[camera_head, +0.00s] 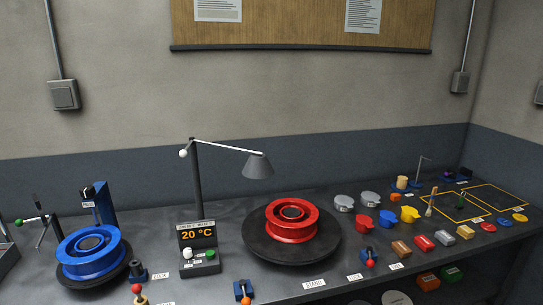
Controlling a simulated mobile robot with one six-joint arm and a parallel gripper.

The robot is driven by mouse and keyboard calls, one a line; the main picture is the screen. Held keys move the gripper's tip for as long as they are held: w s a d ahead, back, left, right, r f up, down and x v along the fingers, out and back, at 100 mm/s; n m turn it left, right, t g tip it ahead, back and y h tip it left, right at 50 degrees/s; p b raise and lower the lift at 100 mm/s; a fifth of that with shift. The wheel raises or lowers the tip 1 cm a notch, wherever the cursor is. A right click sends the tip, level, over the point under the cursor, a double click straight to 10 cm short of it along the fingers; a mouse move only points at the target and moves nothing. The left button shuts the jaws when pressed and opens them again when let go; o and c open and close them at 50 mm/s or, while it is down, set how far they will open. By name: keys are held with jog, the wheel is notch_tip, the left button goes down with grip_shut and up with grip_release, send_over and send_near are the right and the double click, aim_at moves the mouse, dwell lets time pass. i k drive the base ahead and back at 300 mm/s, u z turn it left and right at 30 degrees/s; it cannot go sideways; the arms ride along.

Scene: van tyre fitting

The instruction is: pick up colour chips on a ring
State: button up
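I cannot pick out the colour chips on a ring for certain. My gripper is not in view.
A red wheel rim (292,222) on a black turntable (262,253) takes up the bench's middle. A lamp (257,166) hangs left of it. A blue rim (91,255) is at left.

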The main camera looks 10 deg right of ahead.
aim_at(459, 207)
jog(key=z, duration=4.6)
jog(key=i, duration=0.1)
jog(key=u, duration=3)
jog(key=k, duration=0.95)
jog(key=u, duration=0.15)
jog(key=i, duration=0.7)
